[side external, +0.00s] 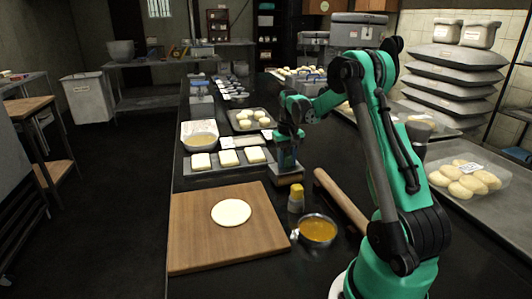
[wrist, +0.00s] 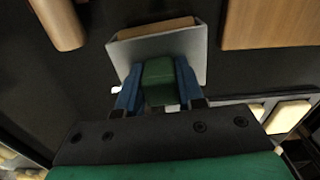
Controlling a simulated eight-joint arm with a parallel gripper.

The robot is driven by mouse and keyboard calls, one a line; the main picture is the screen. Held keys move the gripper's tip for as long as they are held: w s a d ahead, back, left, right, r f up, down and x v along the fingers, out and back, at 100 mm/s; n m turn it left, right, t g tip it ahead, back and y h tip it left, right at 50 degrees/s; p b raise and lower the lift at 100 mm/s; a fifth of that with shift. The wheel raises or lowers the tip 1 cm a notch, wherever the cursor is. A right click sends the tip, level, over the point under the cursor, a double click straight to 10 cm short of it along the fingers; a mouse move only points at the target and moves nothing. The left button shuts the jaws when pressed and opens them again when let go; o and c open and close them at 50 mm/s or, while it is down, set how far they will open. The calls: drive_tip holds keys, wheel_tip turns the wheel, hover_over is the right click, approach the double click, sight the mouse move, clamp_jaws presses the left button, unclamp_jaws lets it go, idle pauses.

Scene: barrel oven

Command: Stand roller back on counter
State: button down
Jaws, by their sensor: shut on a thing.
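My gripper (side external: 287,160) is above the dark counter (side external: 215,275), right of the tray of pale slabs. In the wrist view my gripper (wrist: 158,92) has its blue fingers on both sides of a green handle and is shut on it. The handle belongs to the roller (wrist: 195,43), which has a grey head with a wood-coloured part along its far edge. In the side view the roller (side external: 288,179) shows as a small grey and brown block below the fingers, low over the counter. I cannot tell whether it touches the counter.
A wooden board (side external: 190,235) with a flat dough disc (side external: 231,212) lies in front. A yellow-topped jar (side external: 296,198), a bowl of orange sauce (side external: 318,231) and a rolling pin (side external: 341,200) stand close by. A tray of pale slabs (side external: 205,172) lies left of my gripper.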

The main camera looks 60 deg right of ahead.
drive_tip(key=shift+f, duration=0.45)
idle(0.3)
drive_tip(key=shift+c, duration=2.4)
unclamp_jaws()
wheel_tip(320, 180, up, 6)
drive_tip(key=shift+a+f, duration=0.15)
drive_tip(key=shift+f, duration=0.05)
drive_tip(key=w+a+r+n+t+h, duration=0.1)
drive_tip(key=a+r, duration=0.1)
drive_tip(key=a, duration=0.3)
drive_tip(key=w+a+r+n+t, duration=0.1)
drive_tip(key=a+r+n, duration=0.15)
drive_tip(key=a, duration=0.35)
drive_tip(key=s+a+n+t, duration=0.2)
drive_tip(key=a, duration=0.6)
drive_tip(key=s+a+n+t+y, duration=0.1)
drive_tip(key=s+a+n+t, duration=0.1)
drive_tip(key=a, duration=0.7)
drive_tip(key=shift+s+f+t, duration=0.35)
drive_tip(key=shift+s+t, duration=0.05)
drive_tip(key=shift+t, duration=0.2)
